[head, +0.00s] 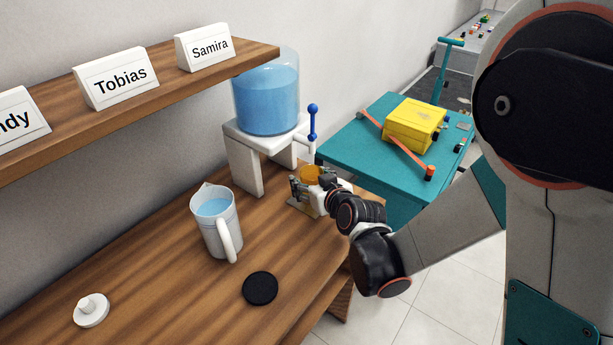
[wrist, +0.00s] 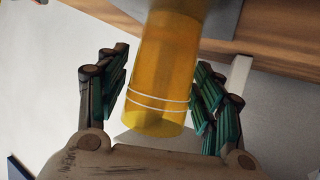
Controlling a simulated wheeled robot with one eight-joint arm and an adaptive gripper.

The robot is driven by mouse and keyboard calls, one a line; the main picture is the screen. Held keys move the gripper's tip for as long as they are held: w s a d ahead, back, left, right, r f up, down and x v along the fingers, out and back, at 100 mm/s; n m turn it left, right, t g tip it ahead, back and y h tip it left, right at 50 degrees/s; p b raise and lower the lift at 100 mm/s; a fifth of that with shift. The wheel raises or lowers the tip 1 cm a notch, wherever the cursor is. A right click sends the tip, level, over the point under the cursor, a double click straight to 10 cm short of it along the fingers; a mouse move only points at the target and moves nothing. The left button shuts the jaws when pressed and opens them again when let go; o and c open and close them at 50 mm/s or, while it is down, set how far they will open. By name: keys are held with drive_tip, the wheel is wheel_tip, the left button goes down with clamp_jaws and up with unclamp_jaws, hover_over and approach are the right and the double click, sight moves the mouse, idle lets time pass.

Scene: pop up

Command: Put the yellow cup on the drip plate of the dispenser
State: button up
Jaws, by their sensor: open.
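The yellow cup (head: 311,174) is below the tap of the dispenser (head: 267,100), which has a blue tank on a white stand. My gripper (wrist: 163,92) is open, with one finger on each side of the yellow cup (wrist: 165,70) in the wrist view and small gaps between. The grey drip plate (head: 303,207) shows partly beneath the cup and gripper in the head view. In the wrist view the cup's far end meets the grey drip plate (wrist: 226,16). My gripper hides much of the cup in the head view.
A white pitcher (head: 217,225) of water stands left of my gripper on the wooden counter (head: 170,270). A black disc (head: 260,288) and a white lid (head: 91,309) lie nearer. A teal table (head: 350,150) with a yellow box (head: 414,124) stands behind. A shelf (head: 150,95) carries name cards.

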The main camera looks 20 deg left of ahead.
drive_tip(key=p+v, duration=0.2)
drive_tip(key=v, duration=0.6)
drive_tip(key=shift+s+d+r, duration=0.2)
drive_tip(key=shift+s+d, duration=0.05)
drive_tip(key=shift+s, duration=0.05)
